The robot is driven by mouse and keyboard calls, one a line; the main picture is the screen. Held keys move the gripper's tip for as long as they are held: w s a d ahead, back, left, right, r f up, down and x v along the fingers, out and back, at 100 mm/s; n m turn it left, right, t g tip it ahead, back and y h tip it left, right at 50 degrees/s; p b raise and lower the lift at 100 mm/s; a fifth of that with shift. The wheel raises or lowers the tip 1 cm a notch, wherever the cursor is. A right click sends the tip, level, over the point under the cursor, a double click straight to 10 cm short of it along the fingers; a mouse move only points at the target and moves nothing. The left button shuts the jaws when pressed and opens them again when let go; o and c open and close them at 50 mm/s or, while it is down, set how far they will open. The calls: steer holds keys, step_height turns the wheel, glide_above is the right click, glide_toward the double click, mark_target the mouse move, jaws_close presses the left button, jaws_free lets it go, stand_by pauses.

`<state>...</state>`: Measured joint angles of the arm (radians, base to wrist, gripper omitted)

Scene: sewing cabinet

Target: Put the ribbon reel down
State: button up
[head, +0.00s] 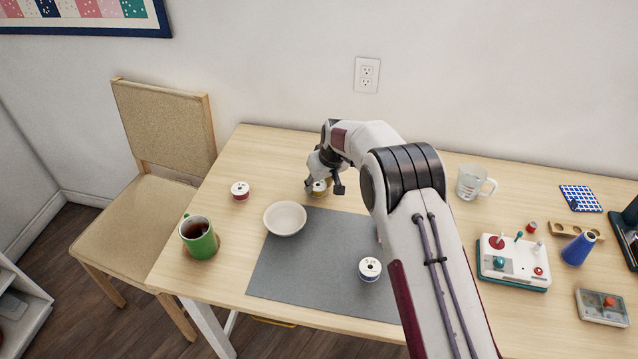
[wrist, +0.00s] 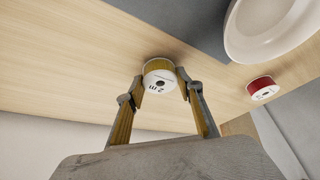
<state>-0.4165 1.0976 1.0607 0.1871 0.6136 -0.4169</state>
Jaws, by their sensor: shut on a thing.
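A ribbon reel (head: 318,187) with a yellow-gold ribbon and white faces is between the fingers of my gripper (head: 323,188). In the wrist view the reel (wrist: 159,79) shows a "2 m" label, and my gripper (wrist: 161,90) is shut on its sides. The reel is at or just above the wooden table (head: 262,150), behind the grey mat's far edge; I cannot tell whether it touches the wood. A red ribbon reel (head: 240,190) stands to the left. A blue ribbon reel (head: 370,269) stands on the grey mat (head: 300,283).
A white bowl (head: 285,218) stands at the mat's far left corner. A green mug (head: 198,237) stands at the left table edge. A measuring cup (head: 473,183) and a white game-like box (head: 513,262) are to the right. Bare wood lies between the red reel and my gripper.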

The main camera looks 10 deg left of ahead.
steer(key=shift+f, duration=0.1)
steer(key=o, duration=1)
steer(key=shift+o, duration=0.2)
steer(key=shift+s+d+r, duration=0.1)
steer(key=shift+r, duration=0.5)
steer(key=v, duration=1.1)
steer(key=shift+s+d, duration=0.1)
